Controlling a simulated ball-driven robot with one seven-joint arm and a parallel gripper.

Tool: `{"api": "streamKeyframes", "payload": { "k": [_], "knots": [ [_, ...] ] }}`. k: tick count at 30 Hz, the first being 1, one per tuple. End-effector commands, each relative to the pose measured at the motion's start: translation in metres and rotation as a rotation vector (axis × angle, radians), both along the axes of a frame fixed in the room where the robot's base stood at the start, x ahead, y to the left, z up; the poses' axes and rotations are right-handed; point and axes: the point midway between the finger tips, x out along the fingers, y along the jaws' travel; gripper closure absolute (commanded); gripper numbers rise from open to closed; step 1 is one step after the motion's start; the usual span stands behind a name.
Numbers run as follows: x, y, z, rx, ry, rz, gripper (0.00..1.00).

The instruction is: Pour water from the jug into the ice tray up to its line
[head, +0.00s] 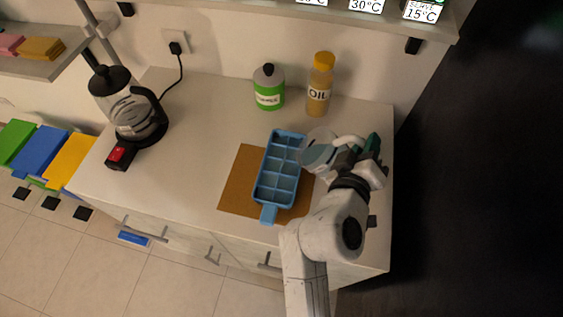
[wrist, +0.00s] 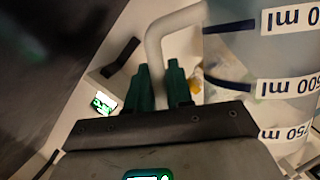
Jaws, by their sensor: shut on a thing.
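The blue ice tray (head: 268,213) lies on a brown mat (head: 235,188), with its handle toward the front. Its compartments look open, but I cannot tell their water level. The clear jug (head: 318,152) is just right of the tray's upper half, close to its edge. The jug's wall with dark blue bands and ml marks fills the right of the wrist view (wrist: 262,62). My gripper (head: 366,153) is shut on the jug's white handle (wrist: 160,42), its green fingers on it. No water stream shows. The jug's exact tilt is hard to tell.
A green bottle (head: 268,90) and an oil bottle (head: 319,88) stand behind the tray. A kettle (head: 135,112) stands at the left of the counter (head: 200,165). A shelf (head: 250,8) hangs above. The counter between kettle and mat is clear.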

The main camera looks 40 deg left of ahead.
Motion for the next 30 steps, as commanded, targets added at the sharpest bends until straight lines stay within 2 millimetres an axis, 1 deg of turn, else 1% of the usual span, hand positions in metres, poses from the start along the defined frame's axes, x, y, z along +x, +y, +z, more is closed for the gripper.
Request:
{"api": "streamKeyframes", "payload": {
  "k": [1,17,18,20,21,23,25,30],
  "knots": [
    [0.000,0.001,0.002,0.000,-0.004,0.001,1.00],
    [0.000,0.001,0.002,-0.007,-0.009,0.000,1.00],
    [0.001,-0.001,0.003,0.008,0.000,-0.001,1.00],
    [0.006,-0.010,0.005,0.099,0.054,-0.004,1.00],
    [0.011,-0.018,0.000,0.173,0.101,-0.008,1.00],
    [0.015,-0.026,-0.005,0.248,0.146,-0.005,1.00],
    [0.016,-0.027,-0.009,0.276,0.162,0.001,1.00],
    [0.018,-0.029,-0.010,0.290,0.170,0.000,1.00]
  ]
}}
